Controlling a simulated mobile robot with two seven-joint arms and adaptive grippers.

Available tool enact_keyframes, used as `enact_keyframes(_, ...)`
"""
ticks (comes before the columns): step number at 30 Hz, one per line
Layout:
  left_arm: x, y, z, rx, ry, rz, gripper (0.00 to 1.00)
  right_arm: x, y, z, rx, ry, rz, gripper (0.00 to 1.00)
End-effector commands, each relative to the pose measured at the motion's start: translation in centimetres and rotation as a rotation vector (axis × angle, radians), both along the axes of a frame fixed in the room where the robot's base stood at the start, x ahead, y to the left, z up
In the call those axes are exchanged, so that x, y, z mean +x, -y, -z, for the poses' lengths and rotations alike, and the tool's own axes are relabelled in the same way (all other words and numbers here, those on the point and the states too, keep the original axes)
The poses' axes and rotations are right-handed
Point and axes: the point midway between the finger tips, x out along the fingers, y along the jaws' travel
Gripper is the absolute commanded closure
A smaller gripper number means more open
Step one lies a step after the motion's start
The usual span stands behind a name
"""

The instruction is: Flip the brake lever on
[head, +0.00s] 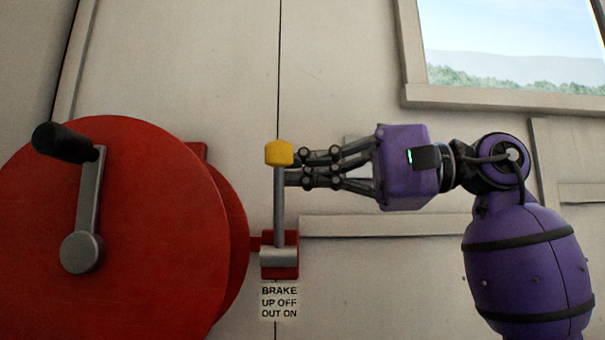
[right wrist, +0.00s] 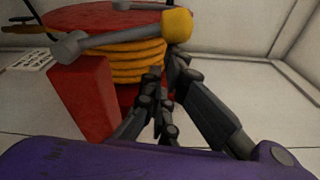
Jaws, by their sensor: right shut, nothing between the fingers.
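The brake lever (head: 279,200) is a grey rod with a yellow knob (head: 279,153) on top. It stands upright from a small red bracket (head: 292,240). My right gripper (head: 290,168) comes in from the right, its fingers shut and empty beside the upper rod, just below and right of the knob. I cannot tell whether they touch the lever. In the right wrist view the knob (right wrist: 177,25) is just beyond the shut fingertips (right wrist: 168,70), and the rod (right wrist: 120,37) runs left from it. My left gripper is not in view.
A large red drum (head: 150,250) with a crank handle (head: 85,200) fills the left. A label (head: 279,302) below the bracket reads "BRAKE UP OFF OUT ON". Yellow rope (right wrist: 140,62) is wound on the drum. A pale panelled wall and a window (head: 510,45) lie behind.

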Motion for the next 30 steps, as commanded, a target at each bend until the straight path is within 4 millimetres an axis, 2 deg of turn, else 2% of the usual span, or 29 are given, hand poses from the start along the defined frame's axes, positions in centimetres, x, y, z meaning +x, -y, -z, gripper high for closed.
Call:
enact_keyframes(13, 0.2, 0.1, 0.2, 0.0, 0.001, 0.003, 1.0, -0.2, 0.0, 0.0, -0.001, 0.004, 0.0, 1.0)
enact_keyframes(30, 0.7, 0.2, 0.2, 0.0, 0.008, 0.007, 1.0, -1.3, 0.0, -0.1, -0.002, 0.116, 0.001, 1.0)
